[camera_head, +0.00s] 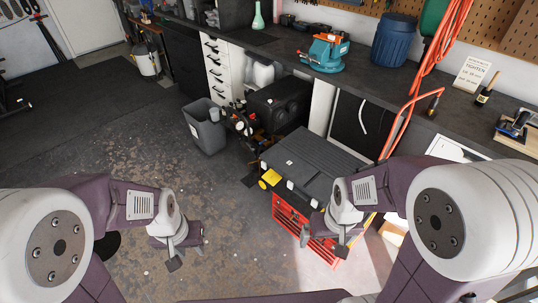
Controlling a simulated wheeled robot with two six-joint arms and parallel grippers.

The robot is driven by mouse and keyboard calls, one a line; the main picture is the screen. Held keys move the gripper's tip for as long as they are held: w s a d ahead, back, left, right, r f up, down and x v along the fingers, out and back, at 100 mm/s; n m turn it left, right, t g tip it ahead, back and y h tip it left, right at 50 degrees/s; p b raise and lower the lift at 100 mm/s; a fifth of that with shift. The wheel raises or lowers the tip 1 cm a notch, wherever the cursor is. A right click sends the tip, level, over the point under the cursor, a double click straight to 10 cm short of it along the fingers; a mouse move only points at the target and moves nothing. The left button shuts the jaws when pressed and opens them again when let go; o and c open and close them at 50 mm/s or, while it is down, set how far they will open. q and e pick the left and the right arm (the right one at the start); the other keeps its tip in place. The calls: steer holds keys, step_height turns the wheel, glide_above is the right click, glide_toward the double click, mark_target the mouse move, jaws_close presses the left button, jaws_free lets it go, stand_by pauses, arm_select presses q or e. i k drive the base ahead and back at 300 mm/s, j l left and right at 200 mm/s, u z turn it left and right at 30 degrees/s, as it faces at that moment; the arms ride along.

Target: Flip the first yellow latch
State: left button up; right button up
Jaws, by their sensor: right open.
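A dark grey toolbox lid (312,160) tops a red tool chest (292,222) on the floor in front of the workbench. A yellow latch (270,178) shows at the left end of the lid's front edge. Pale latch-like pieces (290,184) sit further right along that edge. My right gripper (324,243) is open and empty, in front of the chest's right part and hiding some of it. My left gripper (187,254) is left of the chest, over bare floor, its fingers apart and empty. I cannot tell whether the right gripper touches the chest.
A grey bin (205,127) and a black compressor-like machine (278,104) stand behind the chest to the left. An orange hose hangs at the right.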

mark_target(271, 177)
steer(key=i+l+u, duration=0.2)
steer(key=u, duration=0.2)
steer(key=i+l+u, duration=0.2)
steer(key=u, duration=0.2)
steer(key=i+l+u, duration=0.15)
steer(key=l+u, duration=0.25)
